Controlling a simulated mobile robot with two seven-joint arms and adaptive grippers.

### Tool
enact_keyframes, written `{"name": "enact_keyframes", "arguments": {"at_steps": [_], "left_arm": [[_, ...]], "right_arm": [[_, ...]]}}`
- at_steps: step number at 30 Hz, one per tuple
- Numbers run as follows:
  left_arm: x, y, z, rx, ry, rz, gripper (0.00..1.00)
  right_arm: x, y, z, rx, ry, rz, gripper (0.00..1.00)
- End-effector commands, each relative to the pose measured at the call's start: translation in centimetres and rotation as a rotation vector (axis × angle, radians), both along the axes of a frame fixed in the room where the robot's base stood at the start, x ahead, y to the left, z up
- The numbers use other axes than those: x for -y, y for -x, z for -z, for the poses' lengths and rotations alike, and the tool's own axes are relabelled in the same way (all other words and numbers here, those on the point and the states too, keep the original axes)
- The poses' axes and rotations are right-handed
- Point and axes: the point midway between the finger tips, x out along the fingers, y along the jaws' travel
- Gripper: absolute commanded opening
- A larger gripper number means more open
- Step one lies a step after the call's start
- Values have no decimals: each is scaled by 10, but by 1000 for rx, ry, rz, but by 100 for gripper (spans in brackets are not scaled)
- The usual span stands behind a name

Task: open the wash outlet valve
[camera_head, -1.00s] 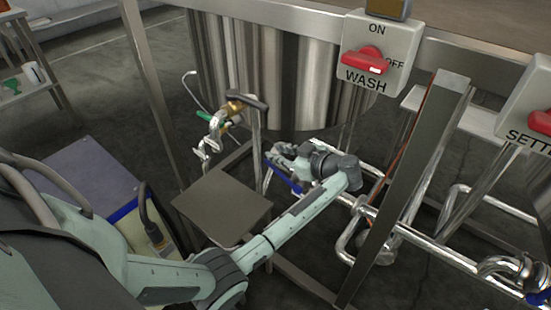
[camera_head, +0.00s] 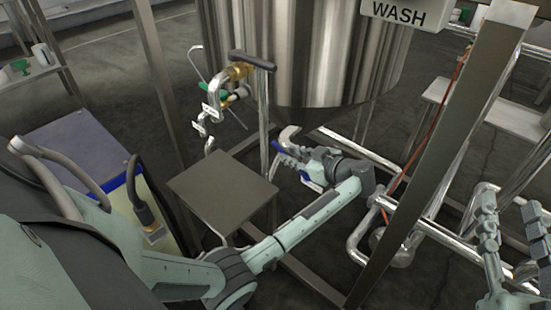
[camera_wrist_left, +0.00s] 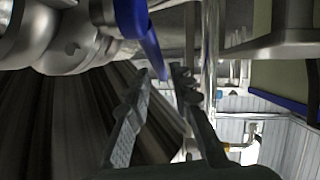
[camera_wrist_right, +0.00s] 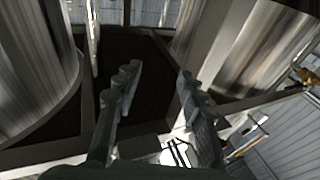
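The wash tank (camera_head: 290,50) stands at the centre in the head view, with the WASH label (camera_head: 400,12) above it. Its outlet valve is below the tank, with a blue lever handle (camera_head: 281,148), partly hidden by my left gripper. My left gripper (camera_head: 284,161) is at this handle. In the left wrist view the fingers (camera_wrist_left: 162,74) are apart, and the end of the blue handle (camera_wrist_left: 140,30) reaches between the fingertips. Contact is not clear. My right gripper (camera_head: 508,205) is open and empty at the right edge; its spread fingers also show in the right wrist view (camera_wrist_right: 158,76).
A flat metal plate (camera_head: 222,190) lies left of my left forearm. A slanted steel post (camera_head: 440,160) stands between my two grippers. Bright pipes (camera_head: 420,228) run low behind it. A hose fitting with a green part (camera_head: 222,84) hangs left of the tank.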

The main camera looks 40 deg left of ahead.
Motion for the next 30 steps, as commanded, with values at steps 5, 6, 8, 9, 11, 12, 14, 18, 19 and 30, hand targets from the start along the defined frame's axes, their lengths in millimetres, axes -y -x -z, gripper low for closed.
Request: {"name": "enact_keyframes", "arguments": {"at_steps": [5,6,8,9,11,12,14,18,19,30], "left_arm": [[-9,-2,6,0,-3,-1,22],[-14,-3,8,-1,-3,-1,22],[-23,-5,11,-1,-4,-1,22],[-29,-6,14,0,-4,-2,22],[-38,-9,18,0,-5,-1,22],[-44,-10,21,0,-3,0,22],[-52,-12,24,0,-4,-2,22],[-65,-15,29,0,-2,1,22],[-67,-16,30,0,-1,1,22],[-70,-17,31,0,1,1,18]], "right_arm": [[-4,7,-20,80,-41,-12,40],[-5,9,-25,100,-52,-15,40],[-6,12,-32,135,-72,-21,40],[-7,15,-37,160,-85,-24,40],[-5,15,-40,189,-91,-20,40],[-4,16,-43,207,-98,-19,40],[-3,17,-47,233,-106,-17,40],[0,19,-55,284,-122,-12,40],[0,19,-56,290,-124,-12,40],[1,20,-59,307,-129,-11,40]]}}
